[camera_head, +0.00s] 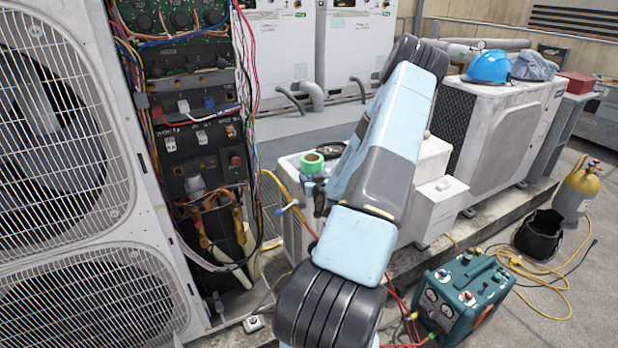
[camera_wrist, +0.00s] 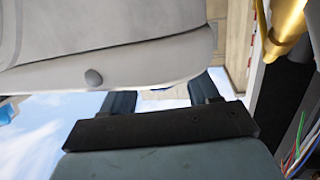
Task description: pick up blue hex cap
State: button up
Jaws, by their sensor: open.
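I cannot make out the blue hex cap for certain in either view. In the head view a small blue fitting (camera_head: 281,210) shows by the yellow hose, left of my arm; it is too small to tell whether it is the cap. In the wrist view my gripper (camera_wrist: 163,90) has its two fingers wide apart, with nothing held between them. A pale grey casing (camera_wrist: 110,50) fills the area above the fingers in that view. In the head view my arm hides much of the middle, and I cannot clearly pick out the gripper there.
An open condenser panel (camera_head: 195,130) with loose wires stands left of my arm. Green tape (camera_head: 312,162) lies on a low white unit. A blue hard hat (camera_head: 488,66) rests on the right condenser (camera_head: 505,135). A teal machine (camera_head: 465,297) and hoses occupy the floor.

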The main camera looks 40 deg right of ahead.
jog(key=shift+w+f, duration=0.1)
jog(key=shift+w, duration=0.35)
jog(key=shift+s, duration=0.1)
jog(key=shift+c, duration=1.1)
jog(key=shift+d, duration=0.1)
grip_shut()
